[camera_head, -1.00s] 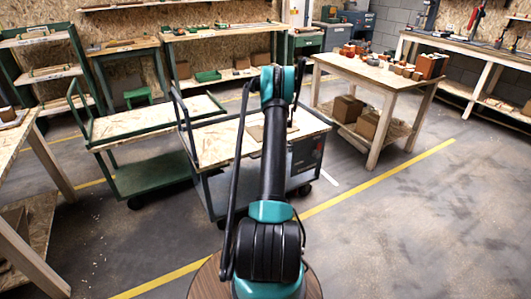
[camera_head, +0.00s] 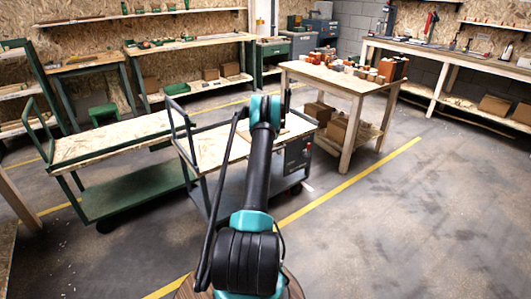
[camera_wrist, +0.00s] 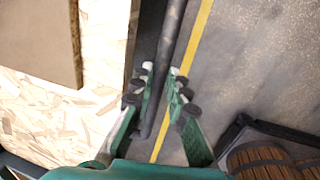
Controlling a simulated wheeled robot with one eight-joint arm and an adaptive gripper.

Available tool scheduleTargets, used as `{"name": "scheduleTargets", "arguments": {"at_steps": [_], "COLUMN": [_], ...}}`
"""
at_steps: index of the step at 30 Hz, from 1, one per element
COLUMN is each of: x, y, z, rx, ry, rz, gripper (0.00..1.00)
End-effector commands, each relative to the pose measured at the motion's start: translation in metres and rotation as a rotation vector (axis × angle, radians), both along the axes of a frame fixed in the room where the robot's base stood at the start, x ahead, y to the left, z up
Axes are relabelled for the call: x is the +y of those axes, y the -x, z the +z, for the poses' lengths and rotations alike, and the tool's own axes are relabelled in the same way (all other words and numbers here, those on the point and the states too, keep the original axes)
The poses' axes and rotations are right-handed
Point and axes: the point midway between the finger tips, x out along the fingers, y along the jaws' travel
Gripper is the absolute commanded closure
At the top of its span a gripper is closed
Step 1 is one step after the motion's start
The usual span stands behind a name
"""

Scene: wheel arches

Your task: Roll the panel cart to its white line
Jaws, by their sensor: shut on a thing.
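The panel cart (camera_head: 212,147) is a dark grey cart with a wood-chip top, in the middle of the head view, partly hidden by my arm. A brown panel (camera_wrist: 40,35) lies on its top in the wrist view. A short white line (camera_head: 307,187) shows on the floor just right of the cart's right wheels, with a small gap. My gripper (camera_wrist: 160,72) is shut on a dark bar (camera_wrist: 171,35) beside the cart top, apparently the cart's handle. In the head view the grip is hidden behind my arm.
A green cart (camera_head: 128,140) stands close on the left. A wooden table (camera_head: 340,82) with small items stands beyond the white line, near the cart. A yellow floor line (camera_head: 350,182) runs diagonally past the cart. The floor on the right (camera_head: 440,220) is clear.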

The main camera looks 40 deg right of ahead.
Motion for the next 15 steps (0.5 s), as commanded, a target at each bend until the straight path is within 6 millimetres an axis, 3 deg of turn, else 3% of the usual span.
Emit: {"name": "scheduleTargets", "arguments": {"at_steps": [9, 10, 15], "x": [-0.0069, -0.0071, -0.0055], "y": [0.0014, 0.0015, 0.001], "z": [0.0007, 0.0007, 0.0005], "rx": [-0.004, -0.004, -0.004], "ry": [0.01, 0.01, 0.008], "rz": [-0.006, -0.006, -0.005], "gripper": [1.0, 0.81, 0.64]}}
